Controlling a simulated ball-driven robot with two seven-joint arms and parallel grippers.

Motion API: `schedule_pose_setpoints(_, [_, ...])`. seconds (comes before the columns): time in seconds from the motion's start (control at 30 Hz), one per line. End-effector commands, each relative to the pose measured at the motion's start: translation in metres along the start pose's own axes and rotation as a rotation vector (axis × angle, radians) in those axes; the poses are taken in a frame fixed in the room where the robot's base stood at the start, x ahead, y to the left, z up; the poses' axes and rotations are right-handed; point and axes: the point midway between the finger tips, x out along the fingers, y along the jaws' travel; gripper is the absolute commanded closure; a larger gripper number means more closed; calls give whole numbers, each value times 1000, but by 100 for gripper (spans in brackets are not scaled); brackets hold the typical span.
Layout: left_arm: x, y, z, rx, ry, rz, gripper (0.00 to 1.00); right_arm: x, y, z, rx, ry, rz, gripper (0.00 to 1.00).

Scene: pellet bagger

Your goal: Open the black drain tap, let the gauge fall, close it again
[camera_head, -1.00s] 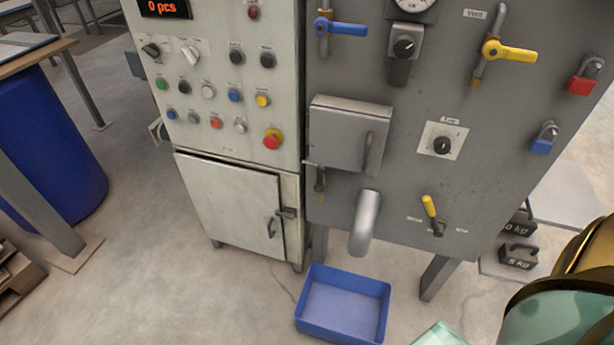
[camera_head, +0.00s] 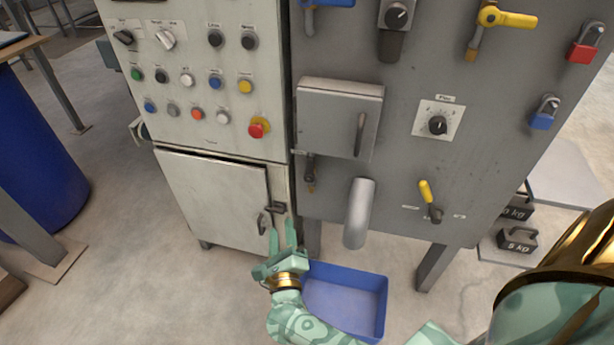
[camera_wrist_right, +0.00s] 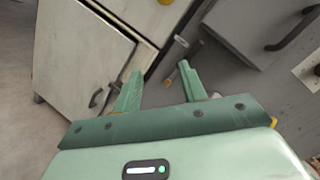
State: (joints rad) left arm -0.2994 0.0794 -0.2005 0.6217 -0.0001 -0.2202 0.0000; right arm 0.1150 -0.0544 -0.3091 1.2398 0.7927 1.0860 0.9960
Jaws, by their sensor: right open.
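The black drain tap (camera_head: 310,168) is a small dark lever with a brass end at the left edge of the grey panel, below a boxy hatch. My right gripper (camera_head: 282,232) is open and empty, below and left of the tap, in front of the cabinet's latch side. The gauge is out of view now. My left gripper is not in view.
A grey spout (camera_head: 358,213) hangs right of the tap, above a blue tray (camera_head: 345,300) on the floor. The hatch (camera_head: 338,120) sticks out above the tap. A cabinet door (camera_head: 212,200) with a handle is at left. A yellow lever (camera_head: 427,192) is further right.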

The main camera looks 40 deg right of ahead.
Motion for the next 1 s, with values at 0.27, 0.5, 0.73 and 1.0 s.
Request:
schedule_pose_setpoints(0.27, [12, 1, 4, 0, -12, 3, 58, 24, -44, 14, 810, 222, -312, 58])
schedule_pose_setpoints(0.5, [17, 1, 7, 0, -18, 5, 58, 57, -51, 2, 826, 226, -321, 58])
schedule_pose_setpoints(0.73, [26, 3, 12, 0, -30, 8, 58, 113, -62, -18, 821, 226, -320, 58])
schedule_pose_setpoints(1.0, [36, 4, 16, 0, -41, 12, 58, 160, -71, -34, 820, 227, -318, 58])
